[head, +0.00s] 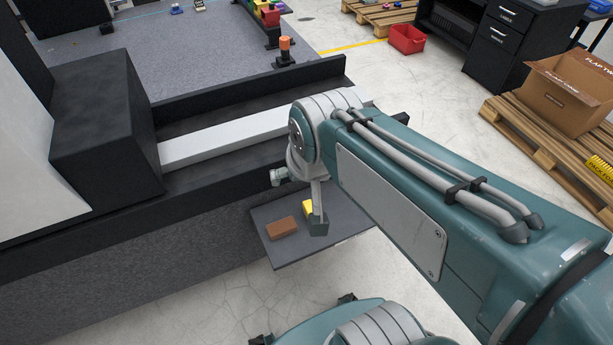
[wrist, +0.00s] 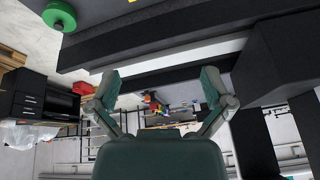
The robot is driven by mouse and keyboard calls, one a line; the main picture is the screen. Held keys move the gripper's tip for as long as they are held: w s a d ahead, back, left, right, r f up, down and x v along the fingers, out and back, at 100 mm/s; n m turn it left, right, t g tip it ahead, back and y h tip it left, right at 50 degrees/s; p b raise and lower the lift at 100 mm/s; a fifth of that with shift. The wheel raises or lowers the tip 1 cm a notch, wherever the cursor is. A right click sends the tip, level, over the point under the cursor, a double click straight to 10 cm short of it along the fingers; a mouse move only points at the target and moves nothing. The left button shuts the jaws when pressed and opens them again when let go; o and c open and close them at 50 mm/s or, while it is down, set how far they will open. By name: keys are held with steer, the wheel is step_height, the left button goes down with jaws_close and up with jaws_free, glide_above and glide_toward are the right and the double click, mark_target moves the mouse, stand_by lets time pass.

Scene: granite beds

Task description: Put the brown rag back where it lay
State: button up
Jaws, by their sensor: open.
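A brown, flat, block-like piece (head: 283,228), which looks like the folded brown rag, lies on the small grey side shelf (head: 290,253). A yellow piece (head: 308,208) lies beside it on the right, partly hidden by a finger of my gripper. My gripper (head: 298,200) is at the shelf's inner side, by the granite bed's edge. One finger hangs down in front of the yellow piece, just right of the brown one. In the wrist view my gripper (wrist: 160,80) has its two fingers wide apart with nothing between them. The brown piece cannot be made out there.
The granite bed (head: 160,245) with dark rails and a pale bar (head: 225,135) runs along the left. An orange-topped part (head: 285,50) stands behind it. A red bin (head: 406,39), a cardboard box (head: 570,90) on a pallet and black drawers (head: 505,45) stand farther back.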

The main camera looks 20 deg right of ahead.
steer(key=s+n, duration=0.1)
steer(key=s+r+n, duration=0.1)
steer(key=s, duration=0.2)
steer(key=shift+s+r+n+t, duration=0.3)
steer(key=shift+r+n+t, duration=0.05)
steer(key=shift+n+t, duration=0.05)
